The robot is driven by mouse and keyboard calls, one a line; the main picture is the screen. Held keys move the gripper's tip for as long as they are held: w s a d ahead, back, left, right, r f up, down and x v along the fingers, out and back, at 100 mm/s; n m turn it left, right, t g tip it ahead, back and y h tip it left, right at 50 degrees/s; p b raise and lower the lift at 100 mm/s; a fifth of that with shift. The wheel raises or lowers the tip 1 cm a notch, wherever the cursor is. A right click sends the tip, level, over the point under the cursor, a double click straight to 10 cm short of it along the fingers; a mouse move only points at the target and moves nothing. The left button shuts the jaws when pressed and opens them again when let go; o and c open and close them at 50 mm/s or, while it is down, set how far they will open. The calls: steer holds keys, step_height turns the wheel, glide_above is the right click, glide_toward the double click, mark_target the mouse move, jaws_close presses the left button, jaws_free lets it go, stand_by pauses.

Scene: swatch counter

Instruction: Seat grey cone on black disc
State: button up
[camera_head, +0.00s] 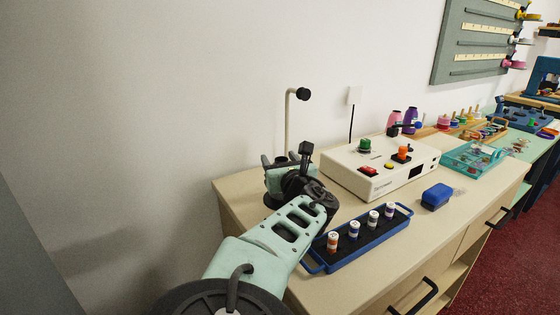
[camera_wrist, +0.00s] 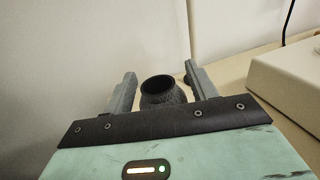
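A dark grey, rough-surfaced cone (camera_wrist: 163,98) with a dark round opening at its top stands between my fingers in the wrist view. Its lower part is hidden behind my gripper's edge. My gripper (camera_wrist: 160,72) has its two grey fingers well apart, one on each side of the cone, with narrow gaps showing. In the head view my gripper (camera_head: 284,162) is over the far left part of the counter, and my arm hides much of what is there. I cannot make out the black disc for certain in either view.
A pale stand with a black end (camera_head: 303,94) rises just behind my gripper. A white control box (camera_head: 372,182) is to the right. A blue tray with several vials (camera_head: 320,262) and a blue case (camera_head: 436,197) are nearer the front. Counter between them is clear.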

steer(key=shift+o, duration=0.5)
steer(key=shift+s, duration=0.1)
steer(key=shift+s+d, duration=0.1)
steer(key=shift+s, duration=0.2)
steer(key=v, duration=1.1)
steer(key=shift+b, duration=0.45)
steer(key=shift+s+r, duration=0.1)
